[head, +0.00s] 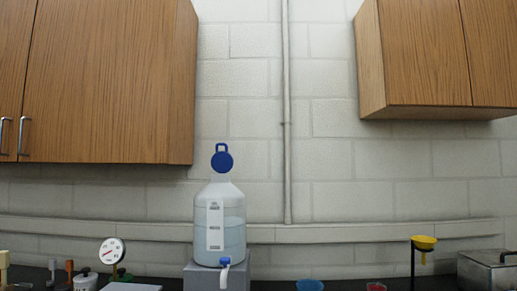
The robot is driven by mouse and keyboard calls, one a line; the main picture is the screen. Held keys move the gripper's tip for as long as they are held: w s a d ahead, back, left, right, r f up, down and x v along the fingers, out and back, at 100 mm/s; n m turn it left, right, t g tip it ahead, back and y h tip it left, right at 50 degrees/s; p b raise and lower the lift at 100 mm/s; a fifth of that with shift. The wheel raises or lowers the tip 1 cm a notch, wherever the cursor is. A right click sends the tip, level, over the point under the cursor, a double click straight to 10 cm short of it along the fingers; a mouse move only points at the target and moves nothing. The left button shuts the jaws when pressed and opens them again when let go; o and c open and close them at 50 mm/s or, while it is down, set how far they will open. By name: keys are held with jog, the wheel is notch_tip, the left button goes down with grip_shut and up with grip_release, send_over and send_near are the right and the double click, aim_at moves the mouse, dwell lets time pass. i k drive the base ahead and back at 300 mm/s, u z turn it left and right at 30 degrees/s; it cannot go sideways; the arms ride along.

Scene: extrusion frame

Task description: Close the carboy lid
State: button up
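The carboy (232,238) is a translucent bottle with pale blue liquid inside and a white label strip on its front. It stands upright on a grey block. Its blue lid (222,161) stands up above the neck, with its round face toward me and a loop handle at the top, so the lid is open. A white spigot with a blue part (225,270) is at the carboy's lower front. My gripper is not in view.
The grey block (202,274) stands on a dark counter. A dial gauge (112,251) is to the left, blue (310,286) and red containers to the right, then a yellow funnel (424,243) on a stand and a metal box (486,270). Wooden cabinets (110,80) hang above on both sides.

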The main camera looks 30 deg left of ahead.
aim_at(222, 162)
jog(key=u, duration=0.05)
jog(key=i, duration=0.75)
jog(key=u, duration=0.9)
jog(key=i, duration=0.55)
jog(key=u, duration=0.5)
